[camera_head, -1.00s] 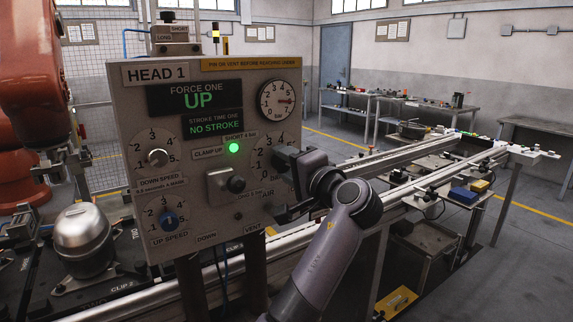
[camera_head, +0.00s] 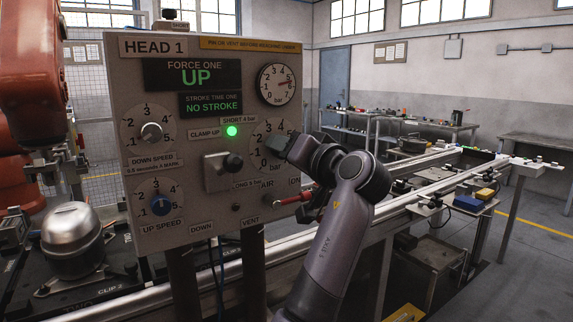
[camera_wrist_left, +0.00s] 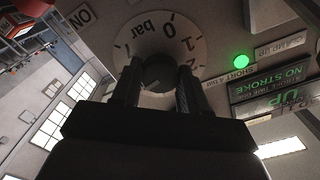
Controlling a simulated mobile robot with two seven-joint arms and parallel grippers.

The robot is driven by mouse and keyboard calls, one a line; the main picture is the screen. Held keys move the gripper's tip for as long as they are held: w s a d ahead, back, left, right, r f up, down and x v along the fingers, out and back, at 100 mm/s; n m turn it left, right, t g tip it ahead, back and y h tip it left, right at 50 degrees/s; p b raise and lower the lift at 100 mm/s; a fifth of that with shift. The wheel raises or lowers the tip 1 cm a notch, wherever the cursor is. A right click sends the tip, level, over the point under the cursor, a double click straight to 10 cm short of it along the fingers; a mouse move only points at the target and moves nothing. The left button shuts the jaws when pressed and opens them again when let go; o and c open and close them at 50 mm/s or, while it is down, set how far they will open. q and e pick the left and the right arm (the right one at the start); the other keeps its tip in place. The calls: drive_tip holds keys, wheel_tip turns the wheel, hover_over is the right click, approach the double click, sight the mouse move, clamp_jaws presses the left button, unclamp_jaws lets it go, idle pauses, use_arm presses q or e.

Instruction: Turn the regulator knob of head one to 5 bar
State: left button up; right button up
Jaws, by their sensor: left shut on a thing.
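The HEAD 1 panel (camera_head: 205,190) stands at the left in the head view. The regulator's white numbered dial (camera_head: 262,132) is at its lower right, marked in bar, and my left gripper (camera_head: 283,148) covers its middle. In the left wrist view the dial (camera_wrist_left: 184,34) surrounds the dark regulator knob (camera_wrist_left: 158,70). The left fingers (camera_wrist_left: 158,85) are shut on it from both sides. The knob's pointer mark is hidden. The pressure gauge (camera_head: 279,84) above has a red needle pointing right and slightly up. My right gripper is not in view.
A red-handled lever (camera_head: 294,199) sticks out just below the left gripper, near the AIR label. A rail (camera_head: 420,205) runs behind my arm.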

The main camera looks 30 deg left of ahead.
use_arm(q)
drive_tip(key=shift+f+n+b, duration=0.1)
drive_tip(key=shift+n+b, duration=0.9)
drive_tip(key=shift+n, duration=0.5)
drive_tip(key=o, duration=1.1)
drive_tip(key=shift+c, duration=0.2)
drive_tip(key=b+v, duration=0.1)
drive_tip(key=v, duration=0.6)
